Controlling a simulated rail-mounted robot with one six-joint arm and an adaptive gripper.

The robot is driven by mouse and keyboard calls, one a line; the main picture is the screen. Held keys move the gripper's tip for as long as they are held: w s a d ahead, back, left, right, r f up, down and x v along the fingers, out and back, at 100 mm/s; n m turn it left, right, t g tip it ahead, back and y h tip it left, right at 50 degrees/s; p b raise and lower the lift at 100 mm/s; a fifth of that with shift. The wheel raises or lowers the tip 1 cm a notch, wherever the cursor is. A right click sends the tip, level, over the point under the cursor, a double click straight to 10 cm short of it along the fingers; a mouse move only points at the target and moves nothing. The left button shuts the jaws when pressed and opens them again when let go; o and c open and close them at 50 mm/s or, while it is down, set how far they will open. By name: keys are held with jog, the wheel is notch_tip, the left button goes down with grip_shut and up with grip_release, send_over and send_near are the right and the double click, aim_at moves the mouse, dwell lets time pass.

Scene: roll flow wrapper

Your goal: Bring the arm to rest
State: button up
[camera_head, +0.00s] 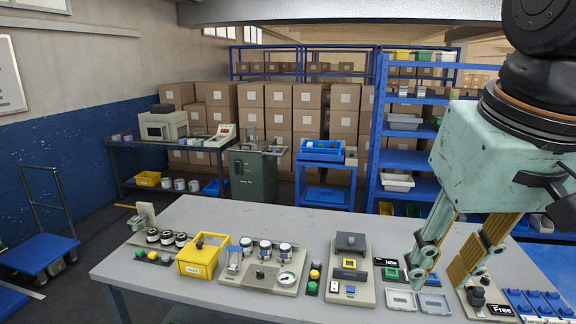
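My gripper (444,272) is large and near the camera at the right, a pale green body with two jointed fingers pointing down. The fingers are spread apart, with bare tabletop and trays visible between and below them; nothing shows between the fingertips. The gripper hangs in front of the right part of the grey table (210,216). How high it is above the table is hard to tell. Parts of the table's right side are hidden behind the fingers.
Below the fingers are two small trays (433,303) and a sign reading Idle (391,261). A sign reading Free (501,310) and blue parts (540,303) stand right. A yellow box (196,262), a gauge station (262,276) and a press-like device (351,285) stand left. The table's back left is clear.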

jog(key=s+f, duration=0.4)
jog(key=s, duration=0.5)
jog(key=shift+f+t+b, duration=0.3)
jog(key=shift+f+b, duration=0.05)
jog(key=shift+f, duration=0.05)
